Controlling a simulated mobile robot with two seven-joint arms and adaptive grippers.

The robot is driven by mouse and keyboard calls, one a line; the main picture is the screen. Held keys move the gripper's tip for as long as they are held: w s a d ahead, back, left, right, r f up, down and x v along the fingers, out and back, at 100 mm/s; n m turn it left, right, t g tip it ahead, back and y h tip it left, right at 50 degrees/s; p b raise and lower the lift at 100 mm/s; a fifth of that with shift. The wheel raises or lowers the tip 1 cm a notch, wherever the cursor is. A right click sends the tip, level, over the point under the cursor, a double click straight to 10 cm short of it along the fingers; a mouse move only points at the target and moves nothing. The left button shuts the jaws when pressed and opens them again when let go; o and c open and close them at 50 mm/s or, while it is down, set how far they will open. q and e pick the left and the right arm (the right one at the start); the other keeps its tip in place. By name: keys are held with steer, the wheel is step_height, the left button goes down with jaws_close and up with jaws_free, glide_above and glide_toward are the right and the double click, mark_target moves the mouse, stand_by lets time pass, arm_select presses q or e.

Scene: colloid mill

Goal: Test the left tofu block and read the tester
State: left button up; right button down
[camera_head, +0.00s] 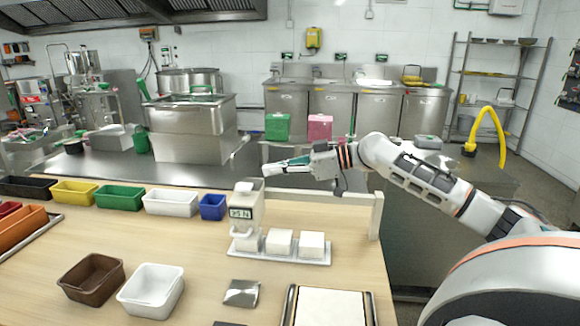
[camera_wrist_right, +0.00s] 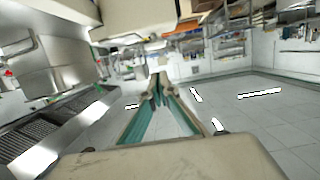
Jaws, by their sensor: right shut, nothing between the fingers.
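A white tester (camera_head: 244,212) with a small display stands at the left end of a pale tray (camera_head: 296,259). Dark characters show on the display but are too small to read surely. The left tofu block (camera_head: 248,244) is white and sits under the tester, partly hidden by it. The middle tofu block (camera_head: 279,242) and the right tofu block (camera_head: 311,245) stand uncovered beside it. My right gripper (camera_head: 268,170) is shut and empty, close to the tester's top; I cannot tell if it touches. Its closed fingers show in the right wrist view (camera_wrist_right: 159,88). My left gripper is not in view.
A pale rail on posts (camera_head: 376,216) stands behind the tray, below my right arm. Coloured bins, including a blue bin (camera_head: 213,207), line the table's back left. A brown bin (camera_head: 92,277) and a white bin (camera_head: 152,290) stand in front. Bare wood lies between.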

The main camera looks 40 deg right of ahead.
steer(key=shift+v, duration=2.25)
